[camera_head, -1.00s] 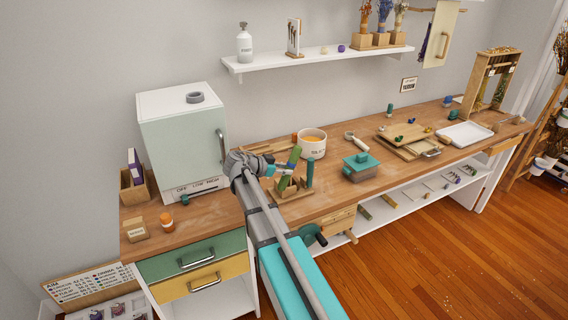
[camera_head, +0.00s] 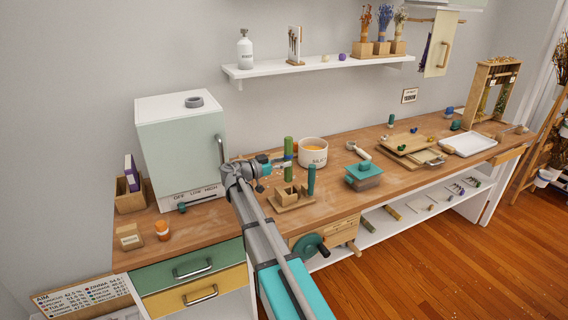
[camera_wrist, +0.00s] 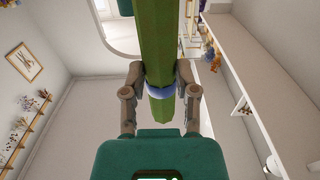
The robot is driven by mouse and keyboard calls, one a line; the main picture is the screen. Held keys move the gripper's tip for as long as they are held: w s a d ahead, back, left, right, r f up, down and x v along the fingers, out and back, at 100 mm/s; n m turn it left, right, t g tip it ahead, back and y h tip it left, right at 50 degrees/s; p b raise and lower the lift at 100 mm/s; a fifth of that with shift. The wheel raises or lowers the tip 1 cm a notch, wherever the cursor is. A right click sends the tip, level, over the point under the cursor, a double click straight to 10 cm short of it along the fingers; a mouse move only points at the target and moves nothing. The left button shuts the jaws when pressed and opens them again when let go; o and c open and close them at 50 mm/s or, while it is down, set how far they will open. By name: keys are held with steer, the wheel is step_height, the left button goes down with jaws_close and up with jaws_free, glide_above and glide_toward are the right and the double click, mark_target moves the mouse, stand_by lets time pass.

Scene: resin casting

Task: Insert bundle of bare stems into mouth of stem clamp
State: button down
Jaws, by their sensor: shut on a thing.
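The bundle of bare stems (camera_head: 289,147) is a green stick-like bundle with a blue band. It stands nearly upright in the head view. My gripper (camera_head: 285,161) is shut on it around the band. The wrist view also shows the bundle (camera_wrist: 157,45) between my two fingers (camera_wrist: 160,98). The stem clamp (camera_head: 293,205) has a wooden base, wooden blocks and a teal post (camera_head: 311,178) on its right. The bundle's lower end shows just above or behind the clamp's blocks; I cannot tell whether it touches them.
A teal-lidded box (camera_head: 363,176) sits right of the clamp. A pale green oven (camera_head: 182,150) stands left of my arm.

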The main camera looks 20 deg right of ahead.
mark_target(285, 177)
steer(key=shift+f, duration=0.1)
steer(key=shift+f+b, duration=2)
steer(key=shift+b, duration=0.15)
steer(key=shift+f+b, duration=1.75)
steer(key=shift+f, duration=0.05)
stand_by(0.7)
steer(key=c, duration=0.7)
jaws_free()
steer(key=shift+r, duration=0.15)
steer(key=shift+r+p, duration=0.5)
steer(key=shift+p, duration=0.15)
